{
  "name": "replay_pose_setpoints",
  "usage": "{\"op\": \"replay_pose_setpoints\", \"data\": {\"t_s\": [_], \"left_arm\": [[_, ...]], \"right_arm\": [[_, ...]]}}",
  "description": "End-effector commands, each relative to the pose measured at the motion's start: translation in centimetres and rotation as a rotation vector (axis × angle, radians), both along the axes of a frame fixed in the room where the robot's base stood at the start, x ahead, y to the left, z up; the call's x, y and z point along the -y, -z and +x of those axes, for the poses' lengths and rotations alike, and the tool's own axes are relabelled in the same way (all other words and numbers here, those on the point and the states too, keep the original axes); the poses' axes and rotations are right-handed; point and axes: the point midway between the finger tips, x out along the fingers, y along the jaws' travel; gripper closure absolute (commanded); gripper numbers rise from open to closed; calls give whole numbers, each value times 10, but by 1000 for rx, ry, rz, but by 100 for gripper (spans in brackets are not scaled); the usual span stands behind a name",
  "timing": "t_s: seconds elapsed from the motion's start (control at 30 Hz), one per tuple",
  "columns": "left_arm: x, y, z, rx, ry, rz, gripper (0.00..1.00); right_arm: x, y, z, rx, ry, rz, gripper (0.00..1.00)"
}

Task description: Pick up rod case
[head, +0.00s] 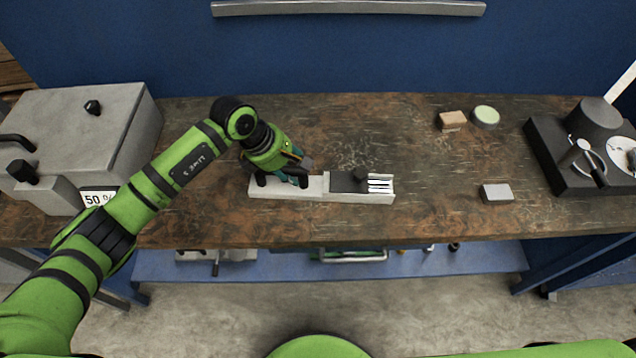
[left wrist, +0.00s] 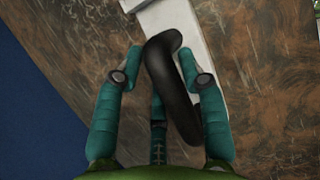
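The long pale case (head: 345,198), which I take to be the rod case, lies on the worktop. It has a dark grey lid section with a black knob (head: 361,174) and white rods showing at its right end. My left gripper (head: 296,180) is over its left part and hides some of it. In the left wrist view, a curved black handle (left wrist: 170,85) rises from the pale case (left wrist: 188,20). The teal fingers of my left gripper (left wrist: 160,75) are open on either side of the handle, with gaps visible. My right gripper is not in view.
A grey machine (head: 75,120) stands on the left of the worktop (head: 300,120). A tan block (head: 452,120), a round pale-green piece (head: 485,117) and a small grey block (head: 496,193) lie to the right. A dark apparatus (head: 560,160) stands at the far right.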

Motion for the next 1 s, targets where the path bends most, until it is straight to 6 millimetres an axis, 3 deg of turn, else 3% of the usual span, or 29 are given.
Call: {"op": "replay_pose_setpoints", "data": {"t_s": [0.03, 0.07, 0.53, 0.83, 1.0], "left_arm": [[0, 0, 0, 0, 0, 0, 93], [0, 0, 0, 0, 0, 0, 100], [1, -7, 1, 4, 1, -3, 100], [1, -43, 2, 11, 2, -5, 100], [35, -61, -15, 9, 8, -7, 100]], "right_arm": [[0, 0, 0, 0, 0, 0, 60], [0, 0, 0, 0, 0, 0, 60], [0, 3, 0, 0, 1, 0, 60], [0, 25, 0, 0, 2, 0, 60], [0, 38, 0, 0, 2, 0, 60]]}}
